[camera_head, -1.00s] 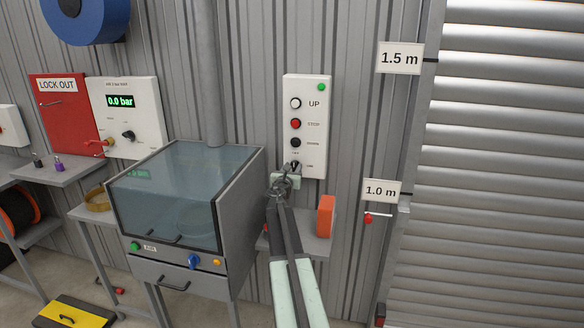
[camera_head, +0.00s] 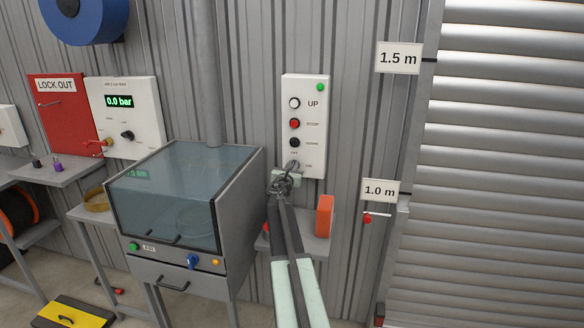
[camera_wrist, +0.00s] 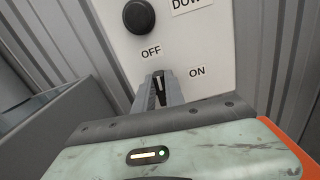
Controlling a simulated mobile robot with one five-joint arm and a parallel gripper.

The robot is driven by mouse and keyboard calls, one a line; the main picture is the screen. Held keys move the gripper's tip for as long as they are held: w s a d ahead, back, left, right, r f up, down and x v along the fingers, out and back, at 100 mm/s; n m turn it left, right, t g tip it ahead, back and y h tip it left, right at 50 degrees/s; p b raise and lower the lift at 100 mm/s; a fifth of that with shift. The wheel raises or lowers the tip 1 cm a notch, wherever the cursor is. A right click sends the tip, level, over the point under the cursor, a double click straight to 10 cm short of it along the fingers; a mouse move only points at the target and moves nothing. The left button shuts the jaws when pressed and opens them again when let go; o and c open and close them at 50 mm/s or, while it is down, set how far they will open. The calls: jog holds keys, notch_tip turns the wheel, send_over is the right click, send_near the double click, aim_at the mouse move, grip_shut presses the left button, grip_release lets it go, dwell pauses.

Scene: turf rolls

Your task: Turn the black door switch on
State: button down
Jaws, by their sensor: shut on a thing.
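The black door switch (camera_wrist: 158,87) is a small knob with a white pointer line, low on the white door control box (camera_head: 317,130). In the wrist view it sits between the fingers of my gripper (camera_wrist: 161,92), which is shut on it. The white line points up, roughly toward the OFF label (camera_wrist: 151,52); the ON label (camera_wrist: 197,71) is to the right. In the head view my gripper (camera_head: 291,168) covers the switch.
Above the switch are white UP, red and black buttons and a green lamp (camera_head: 320,87). A grey cabinet with a clear lid (camera_head: 180,190) stands close on the left. An orange block (camera_head: 324,215) is on the shelf to the right. A slatted shutter (camera_head: 500,180) is further right.

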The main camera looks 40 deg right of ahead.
jog(key=shift+s+d+f+m+b, duration=0.1)
jog(key=shift+s+f+m+b, duration=0.15)
jog(key=shift+m, duration=2.6)
jog(key=shift+s+d+f+m+b, duration=0.1)
jog(key=shift+s+f+m+b, duration=0.1)
jog(key=shift+m, duration=2.6)
jog(key=shift+s+d+f+m+b, duration=0.15)
jog(key=shift+f+m+b, duration=0.1)
jog(key=shift+m, duration=2.6)
jog(key=c, duration=1.4)
grip_release()
jog(key=shift+a, duration=0.1)
